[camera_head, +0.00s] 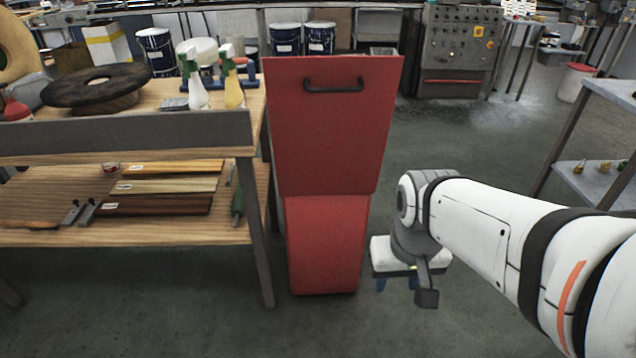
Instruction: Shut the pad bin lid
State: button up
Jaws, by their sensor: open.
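The red pad bin (326,245) stands on the floor at the middle of the view. Its red lid (325,135) is raised as a wide, nearly upright panel above the body, with its face towards me. A black bar handle (333,86) is fixed near the lid's top edge. The bin's mouth is hidden from this view. My gripper (397,284) is at the right of the bin's lower body, pointing down. It is open and empty, apart from the bin and well below the handle.
A wooden bench (150,205) with a shelf stands close to the bin's left, holding spray bottles (233,88) and boards. A grey control cabinet (458,50) stands behind at the right. A grey rack (612,92) is at the far right. The floor between is clear.

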aim_at(330, 117)
jog(key=z, duration=1.5)
jog(key=k, duration=1.45)
jog(key=u, duration=1.4)
jog(key=i, duration=1.05)
